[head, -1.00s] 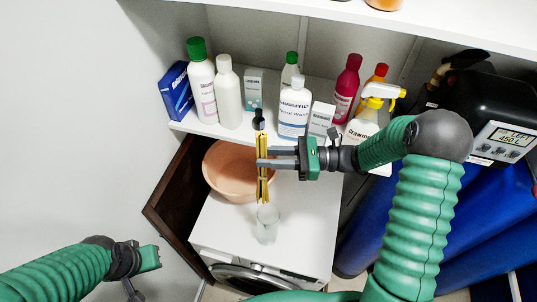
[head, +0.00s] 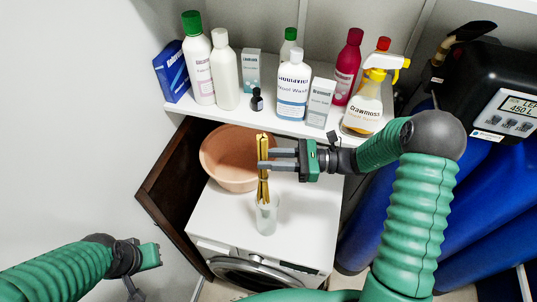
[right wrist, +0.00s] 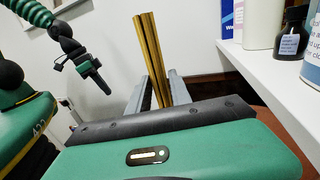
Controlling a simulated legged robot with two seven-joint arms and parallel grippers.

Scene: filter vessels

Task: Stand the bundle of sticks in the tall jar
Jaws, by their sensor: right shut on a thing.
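The bundle of golden sticks (head: 263,182) stands nearly upright in my right gripper (head: 267,160), whose fingers are shut around its upper half. The bundle also shows in the right wrist view (right wrist: 152,55), between the fingers. The clear tall jar (head: 267,215) stands on the white machine top. In the head view the bundle's lower end overlaps the jar's mouth and looks just inside it, though depth is hard to judge. The jar is not seen in the right wrist view. My left gripper (head: 150,257) hangs low at the left, away from both; its opening is unclear.
A peach basin (head: 222,172) sits behind the jar, left of the bundle. Bottles and boxes line the white shelf (head: 220,126) behind, including a small dark bottle (head: 257,100). A brown door panel (head: 168,195) stands at the left. The white machine top (head: 310,215) is clear right of the jar.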

